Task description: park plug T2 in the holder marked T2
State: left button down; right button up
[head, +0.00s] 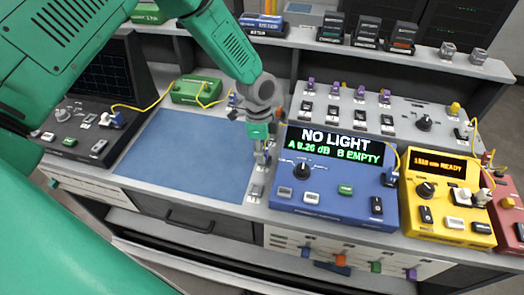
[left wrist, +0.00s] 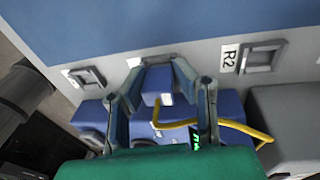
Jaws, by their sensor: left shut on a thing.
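My left gripper (head: 262,158) points down over the strip between the blue mat and the blue meter, at the right edge of the mat. In the left wrist view it is shut on a blue plug (left wrist: 157,84) with a yellow cable (left wrist: 240,128). No marking on the plug is readable. A grey square holder marked R2 (left wrist: 262,58) is right of the fingers in that view, apart from the plug. Another grey holder (left wrist: 87,77) is on the left; a white label (left wrist: 133,62) beside it is mostly hidden by a finger. I cannot read a T2 mark. My right gripper is not visible.
The blue meter (head: 300,195) reads NO LIGHT and B EMPTY and stands close right of the gripper. A yellow box (head: 448,215) is farther right. The blue mat (head: 185,150) is clear. A green box (head: 196,91) with yellow cable stands behind the mat.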

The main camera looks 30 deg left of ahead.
pick_arm(q)
jog(key=shift+d+f, duration=0.1)
jog(key=shift+d, duration=0.15)
jog(key=c, duration=1.2)
grip_release()
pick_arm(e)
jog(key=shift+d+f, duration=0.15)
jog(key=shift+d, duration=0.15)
pick_arm(q)
jog(key=shift+a, duration=0.1)
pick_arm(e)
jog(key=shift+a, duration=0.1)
pick_arm(q)
jog(key=shift+a+r, duration=0.1)
jog(key=shift+r, duration=0.15)
notch_tip(320, 180, up, 11)
jog(key=w+a, duration=0.1)
jog(key=shift+w, duration=0.15)
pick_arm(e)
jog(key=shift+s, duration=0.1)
pick_arm(q)
jog(key=shift+a+r, duration=0.1)
jog(key=shift+a, duration=0.05)
